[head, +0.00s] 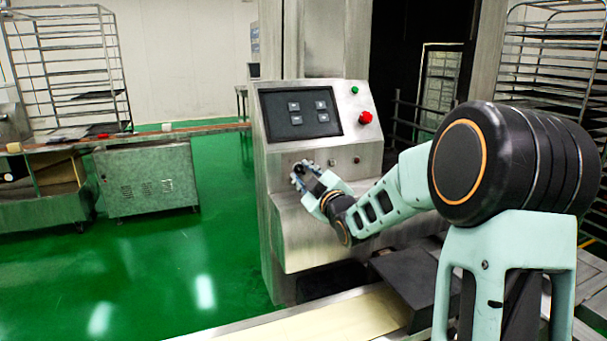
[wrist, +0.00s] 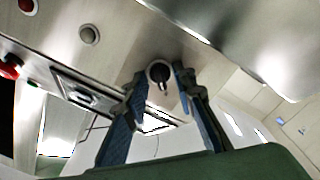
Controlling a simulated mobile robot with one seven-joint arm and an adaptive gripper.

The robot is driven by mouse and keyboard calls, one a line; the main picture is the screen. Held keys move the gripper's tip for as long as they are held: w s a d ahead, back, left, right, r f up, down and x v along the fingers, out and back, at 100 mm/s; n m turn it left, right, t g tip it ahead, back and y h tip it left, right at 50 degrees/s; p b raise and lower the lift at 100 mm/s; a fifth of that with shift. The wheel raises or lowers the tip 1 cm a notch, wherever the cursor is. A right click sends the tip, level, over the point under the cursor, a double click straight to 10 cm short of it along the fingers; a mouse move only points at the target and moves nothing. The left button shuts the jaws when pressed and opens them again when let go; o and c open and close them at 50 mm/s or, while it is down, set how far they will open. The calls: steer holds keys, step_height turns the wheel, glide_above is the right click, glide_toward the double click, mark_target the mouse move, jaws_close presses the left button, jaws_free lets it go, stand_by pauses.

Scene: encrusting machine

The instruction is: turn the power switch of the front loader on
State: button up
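The front loader (head: 318,225) is a steel cabinet with a sloped control panel. Its power switch (wrist: 160,73) appears in the wrist view as a small black rotary knob with a dark lever on the steel face. In the head view my gripper largely hides the switch. My gripper (head: 298,175) is at the left end of the row of controls below the screen. In the wrist view my gripper (wrist: 159,82) is open, with one blue-padded finger on each side of the knob. The fingertips look close to it; I cannot tell whether they touch.
A dark screen (head: 300,112), a green button (head: 354,90) and a red emergency button (head: 365,118) sit above. A grey block (head: 418,280) stands below my arm. Green floor (head: 190,265) is open at left.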

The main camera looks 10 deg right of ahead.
steer(key=shift+w, duration=0.1)
jaws_close()
steer(key=shift+m, duration=0.3)
steer(key=m+b, duration=0.1)
steer(key=m, duration=0.1)
steer(key=shift+m, duration=0.4)
steer(key=m, duration=0.4)
steer(key=shift+m, duration=0.3)
steer(key=m+p, duration=0.1)
steer(key=m, duration=0.4)
steer(key=shift+r, duration=0.1)
steer(key=shift+m+p, duration=0.8)
steer(key=shift+m, duration=1.6)
